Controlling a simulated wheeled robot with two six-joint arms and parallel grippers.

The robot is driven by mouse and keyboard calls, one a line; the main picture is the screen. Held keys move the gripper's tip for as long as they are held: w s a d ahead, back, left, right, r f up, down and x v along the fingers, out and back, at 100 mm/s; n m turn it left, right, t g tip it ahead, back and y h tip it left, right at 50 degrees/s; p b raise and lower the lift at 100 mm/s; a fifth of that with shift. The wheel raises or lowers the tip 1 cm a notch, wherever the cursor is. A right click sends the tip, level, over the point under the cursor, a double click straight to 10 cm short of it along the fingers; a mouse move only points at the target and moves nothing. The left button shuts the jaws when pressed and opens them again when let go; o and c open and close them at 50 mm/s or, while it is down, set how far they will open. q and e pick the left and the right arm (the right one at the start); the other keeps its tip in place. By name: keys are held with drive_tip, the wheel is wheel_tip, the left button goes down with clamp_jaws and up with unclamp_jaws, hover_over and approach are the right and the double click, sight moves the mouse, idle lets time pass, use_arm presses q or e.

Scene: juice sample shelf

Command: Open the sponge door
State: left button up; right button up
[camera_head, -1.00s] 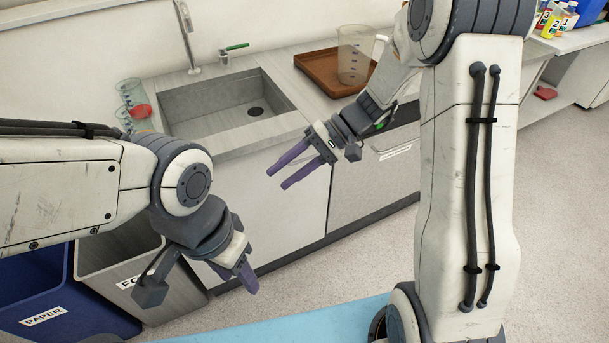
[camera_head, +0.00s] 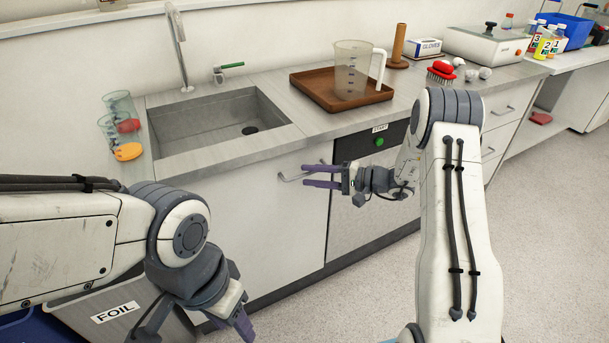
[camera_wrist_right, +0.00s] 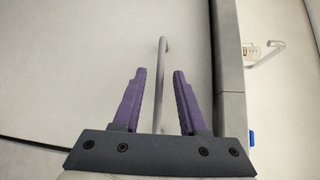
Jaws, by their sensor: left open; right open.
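The white cabinet door (camera_head: 262,215) under the sink is shut; no sponge label is visible on it. Its metal bar handle (camera_head: 289,178) is near the upper right of the door. My right gripper (camera_head: 306,175) is open at this handle, its purple fingers pointing left. In the right wrist view the handle bar (camera_wrist_right: 161,75) lies between the two open fingers (camera_wrist_right: 158,74), with a gap on each side. My left gripper (camera_head: 238,300) is open and empty at the lower left, in front of the cabinets and away from the handle.
A dishwasher front with a green button (camera_head: 379,142) is right of the door. A foil bin (camera_head: 120,312) stands at lower left. On the counter are a sink (camera_head: 215,125), a brown tray (camera_head: 315,94) with a jug (camera_head: 350,75), and an orange sponge (camera_head: 128,151). The floor at right is clear.

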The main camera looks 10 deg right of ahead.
drive_tip(key=shift+x, duration=1.15)
clamp_jaws()
idle(0.6)
